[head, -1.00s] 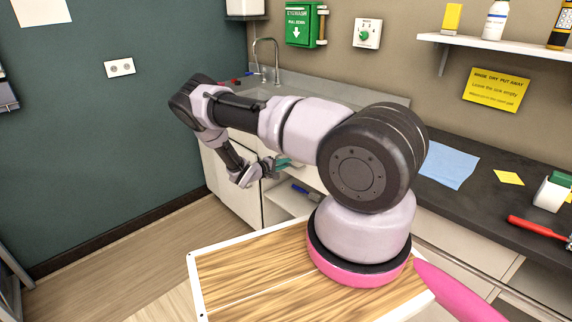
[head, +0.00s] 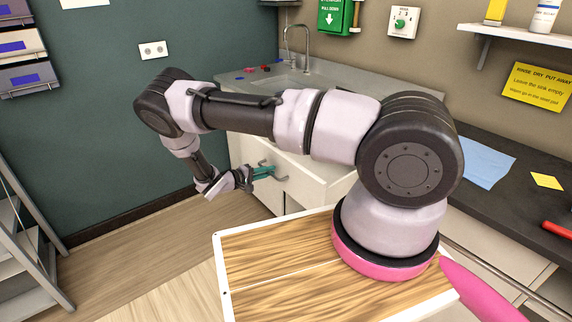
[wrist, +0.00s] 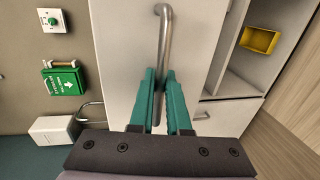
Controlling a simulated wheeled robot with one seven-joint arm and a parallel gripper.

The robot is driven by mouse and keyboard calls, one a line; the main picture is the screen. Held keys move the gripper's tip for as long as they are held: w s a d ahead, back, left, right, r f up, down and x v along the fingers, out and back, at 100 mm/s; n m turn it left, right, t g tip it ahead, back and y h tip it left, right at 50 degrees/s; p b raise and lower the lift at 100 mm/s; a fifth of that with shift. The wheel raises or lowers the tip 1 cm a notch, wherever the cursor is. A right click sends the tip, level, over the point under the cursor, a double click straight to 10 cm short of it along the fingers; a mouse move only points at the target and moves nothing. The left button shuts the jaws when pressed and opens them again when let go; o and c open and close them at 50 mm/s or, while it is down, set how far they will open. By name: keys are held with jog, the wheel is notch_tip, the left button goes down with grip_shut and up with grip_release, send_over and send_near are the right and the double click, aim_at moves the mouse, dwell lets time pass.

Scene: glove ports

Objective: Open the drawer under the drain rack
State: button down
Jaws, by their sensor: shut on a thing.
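The drawer's pale front (head: 300,187) faces my gripper below the sink counter and stands out from the cabinet line in the head view. It also fills the middle of the wrist view (wrist: 125,50). Its metal bar handle (wrist: 164,40) runs between the teal fingers of my gripper (wrist: 161,78), which are shut on it. In the head view my gripper (head: 265,172) is at the drawer front, with the handle partly hidden by the fingers. The drawer's inside is mostly hidden by my arm. I cannot make out the drain rack clearly.
A sink with a tap (head: 298,45) is set in the counter above. An open compartment with a yellow bin (wrist: 259,40) lies beside the drawer front in the wrist view. Clear wooden floor (head: 170,240) lies left; a grey shelf rack (head: 25,245) stands far left.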

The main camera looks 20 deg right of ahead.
jog(key=f+v, duration=0.1)
jog(key=v, duration=0.5)
jog(key=shift+a+f, duration=0.2)
jog(key=shift+a, duration=0.15)
jog(key=shift+s, duration=0.15)
jog(key=c, duration=0.9)
grip_release()
jog(key=v, duration=1)
jog(key=shift+a+r, duration=0.1)
jog(key=shift+a, duration=0.25)
